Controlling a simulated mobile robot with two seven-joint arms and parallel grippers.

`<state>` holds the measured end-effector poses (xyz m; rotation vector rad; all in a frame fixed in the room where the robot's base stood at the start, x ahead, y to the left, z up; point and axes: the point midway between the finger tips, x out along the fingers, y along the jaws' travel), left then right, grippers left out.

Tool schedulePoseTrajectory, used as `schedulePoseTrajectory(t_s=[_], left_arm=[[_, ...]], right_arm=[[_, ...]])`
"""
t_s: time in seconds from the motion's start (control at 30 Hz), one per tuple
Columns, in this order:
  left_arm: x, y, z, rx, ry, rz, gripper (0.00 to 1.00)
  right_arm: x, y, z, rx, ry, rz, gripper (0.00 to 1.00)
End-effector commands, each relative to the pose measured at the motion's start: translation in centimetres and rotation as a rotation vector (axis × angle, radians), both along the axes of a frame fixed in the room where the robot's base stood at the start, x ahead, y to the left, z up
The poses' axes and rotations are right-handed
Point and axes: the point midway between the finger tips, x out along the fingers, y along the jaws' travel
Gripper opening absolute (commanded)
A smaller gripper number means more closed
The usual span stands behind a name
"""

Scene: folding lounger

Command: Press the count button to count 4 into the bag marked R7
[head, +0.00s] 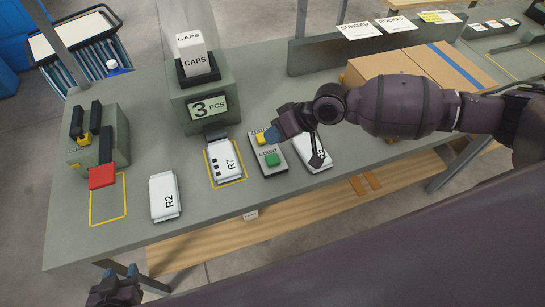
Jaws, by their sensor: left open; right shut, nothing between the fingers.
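The counter (196,103) has a display (208,107) reading "3 PCS". The white bag marked R7 (224,160) lies under its chute, inside a yellow outline. Beside it is a button panel (275,171) with a green COUNT button (272,158) and a yellow button (261,141), whose label is partly covered. My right gripper (272,139) is shut and empty, its blue tips at or just above the yellow button, behind the green one; contact cannot be told. My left gripper (121,277) is open and empty, low in front of the table's edge.
A white R2 bag (163,195) lies left of R7. Another white bag (316,158) lies right of the panel, partly hidden by my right arm. A device with a red lever (102,176) stands far left. A cardboard box (415,68) is behind my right arm.

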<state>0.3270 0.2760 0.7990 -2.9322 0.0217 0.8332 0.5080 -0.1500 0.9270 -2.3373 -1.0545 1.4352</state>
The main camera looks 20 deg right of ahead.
Motion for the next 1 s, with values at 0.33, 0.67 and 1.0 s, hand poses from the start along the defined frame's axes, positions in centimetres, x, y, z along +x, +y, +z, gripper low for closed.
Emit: schedulePoseTrajectory(t_s=[0.33, 0.67, 1.0], left_arm=[[0.53, -0.08, 0.27, -0.001, -0.010, -0.003, 0.43], [0.31, -0.05, 0.16, 0.000, -0.006, -0.002, 0.43], [-0.12, 0.02, -0.06, 0.000, 0.002, 0.000, 0.43]], right_arm=[[0.00, -0.01, 0.00, 0.000, 0.000, 0.000, 0.00], [0.00, -0.01, -0.01, 0.000, 0.000, 0.000, 0.00], [0.00, -0.01, -0.01, 0.000, 0.000, 0.000, 0.00]])
